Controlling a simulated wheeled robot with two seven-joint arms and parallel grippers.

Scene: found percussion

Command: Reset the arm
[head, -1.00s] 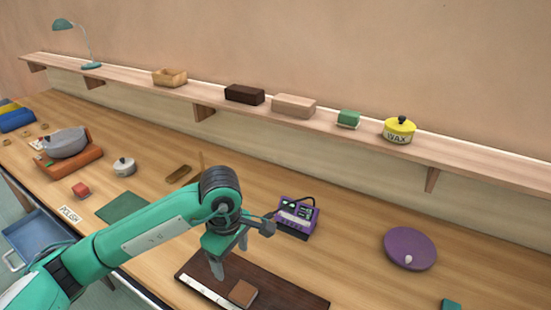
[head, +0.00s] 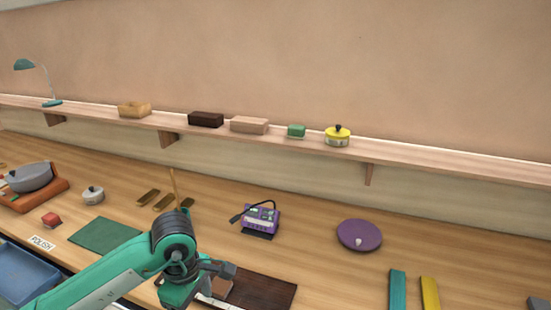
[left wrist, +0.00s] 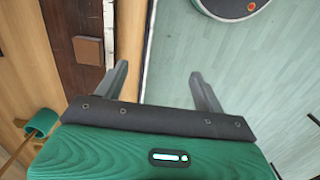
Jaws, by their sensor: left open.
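My left arm comes in from the lower left in the head view, and its hand (head: 190,288) is at the bottom edge, in front of the dark board (head: 268,292). The fingertips are cut off there. In the left wrist view my left gripper (left wrist: 162,84) is open, with nothing between its fingers. It hangs around the table's front edge, with floor showing below and right. A brown block (left wrist: 88,50) lies on the dark board (left wrist: 62,42), left of the fingers and apart from them. My right gripper is not in view.
A purple device (head: 261,220) and a purple dish (head: 359,235) stand behind the board. A green mat (head: 105,235) and blue tray (head: 25,272) are left. Teal (head: 397,288) and yellow (head: 430,292) bars lie right. The shelf (head: 430,160) runs along the wall.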

